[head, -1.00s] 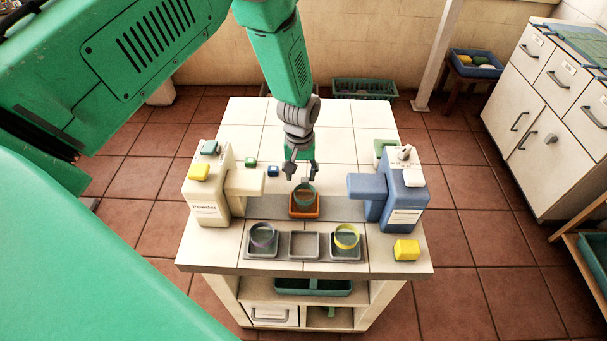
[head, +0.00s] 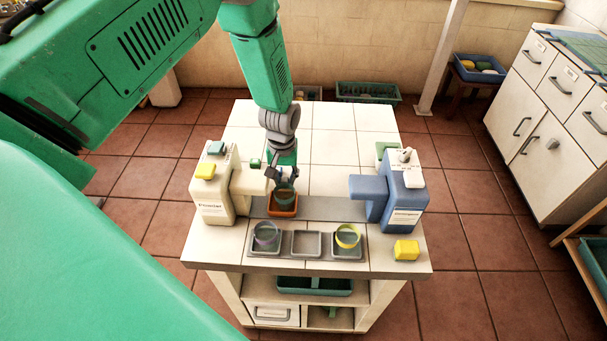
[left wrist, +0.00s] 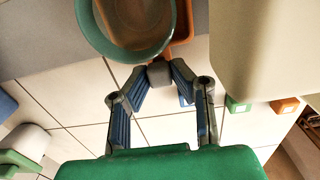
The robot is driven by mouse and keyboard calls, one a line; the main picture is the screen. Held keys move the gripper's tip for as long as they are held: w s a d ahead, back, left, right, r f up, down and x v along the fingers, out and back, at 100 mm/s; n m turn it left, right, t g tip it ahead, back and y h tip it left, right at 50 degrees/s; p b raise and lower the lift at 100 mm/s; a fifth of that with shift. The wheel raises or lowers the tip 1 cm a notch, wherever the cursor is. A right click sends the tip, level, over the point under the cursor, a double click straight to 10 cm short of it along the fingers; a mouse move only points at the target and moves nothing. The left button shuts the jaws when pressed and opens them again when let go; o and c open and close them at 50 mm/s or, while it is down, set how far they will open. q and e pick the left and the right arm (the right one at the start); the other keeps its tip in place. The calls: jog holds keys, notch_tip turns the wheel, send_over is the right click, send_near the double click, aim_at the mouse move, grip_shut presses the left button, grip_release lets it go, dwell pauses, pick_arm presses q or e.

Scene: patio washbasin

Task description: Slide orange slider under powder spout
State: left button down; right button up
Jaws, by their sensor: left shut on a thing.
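The orange slider (head: 284,211) sits on the grey strip across the counter and carries a green-rimmed cup (head: 285,197). It is just right of the tip of the cream powder dispenser's spout (head: 246,182); the dispenser (head: 212,208) stands at left. My left gripper (head: 282,177) is behind the cup. In the left wrist view, its fingers (left wrist: 159,76) are shut on the slider's grey knob (left wrist: 160,74), beside the cup (left wrist: 168,45) and the orange edge (left wrist: 182,22). My right gripper is not in view.
A blue dispenser (head: 404,205) stands at right, its spout (head: 367,187) pointing left. In front is a grey tray (head: 306,244) with two cups in its outer compartments and an empty middle one. A yellow block (head: 406,250) lies at front right. The counter behind is mostly clear.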

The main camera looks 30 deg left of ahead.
pick_arm(q)
jog(key=a, duration=0.1)
jog(key=s+a, duration=0.1)
jog(key=a, duration=0.1)
jog(key=shift+s+a, duration=0.1)
jog(key=shift+a, duration=0.1)
jog(key=shift+s+a+r, duration=0.1)
jog(key=shift+s+a, duration=0.1)
jog(key=shift+a, duration=0.15)
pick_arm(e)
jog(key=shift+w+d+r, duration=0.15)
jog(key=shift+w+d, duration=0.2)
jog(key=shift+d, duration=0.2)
pick_arm(q)
jog(key=shift+a, duration=0.1)
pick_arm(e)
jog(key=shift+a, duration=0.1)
